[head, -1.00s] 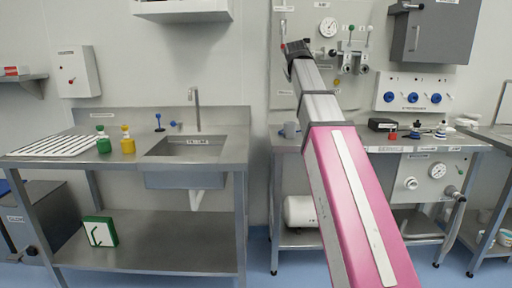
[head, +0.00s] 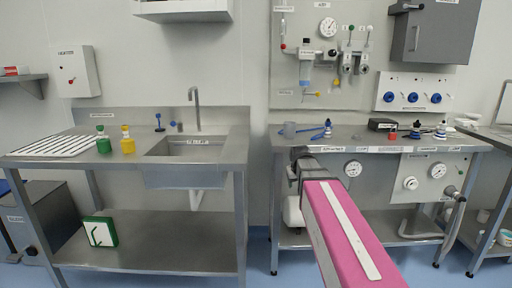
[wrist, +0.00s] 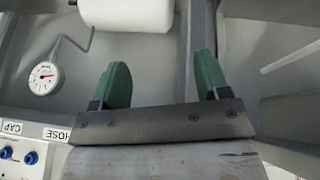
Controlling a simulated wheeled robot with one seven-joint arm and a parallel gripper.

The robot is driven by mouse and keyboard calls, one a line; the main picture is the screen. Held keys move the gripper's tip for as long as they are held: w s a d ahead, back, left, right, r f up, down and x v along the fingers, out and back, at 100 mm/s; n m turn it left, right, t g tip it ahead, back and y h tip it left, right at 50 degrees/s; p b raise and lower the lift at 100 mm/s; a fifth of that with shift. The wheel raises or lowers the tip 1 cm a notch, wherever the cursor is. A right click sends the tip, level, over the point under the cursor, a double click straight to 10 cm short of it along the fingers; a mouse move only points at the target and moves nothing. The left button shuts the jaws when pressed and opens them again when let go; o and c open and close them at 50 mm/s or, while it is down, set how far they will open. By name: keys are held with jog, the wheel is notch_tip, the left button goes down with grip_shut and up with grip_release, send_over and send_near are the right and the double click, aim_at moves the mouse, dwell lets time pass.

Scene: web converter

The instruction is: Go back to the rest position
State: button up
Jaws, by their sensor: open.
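My gripper (wrist: 162,80) shows in the wrist view with its two green fingers spread apart and nothing between them. In the head view my pink and grey arm reaches forward from the lower right. Its dark end (head: 298,156) is in front of the right bench's front edge, around bench-top height and just below. The fingers cannot be made out in the head view. In the wrist view a white cylinder (wrist: 126,14) is beyond the fingers at the top, and a round gauge (wrist: 44,77) is at the left.
The right bench (head: 345,141) carries a grey cup (head: 289,130), a blue item (head: 322,133), a black box (head: 382,125) and small bottles. A panel with a gauge (head: 327,27) hangs behind. The left bench has a sink (head: 192,148), a green bottle (head: 103,141) and a yellow bottle (head: 127,141).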

jog(key=s+f+m+g+y, duration=0.1)
jog(key=s+f+g, duration=0.4)
jog(key=s+f, duration=1.4)
notch_tip(320, 180, down, 2)
jog(key=shift+s+d+f+m, duration=0.15)
jog(key=shift+d+f+m, duration=0.1)
jog(key=shift+m, duration=0.15)
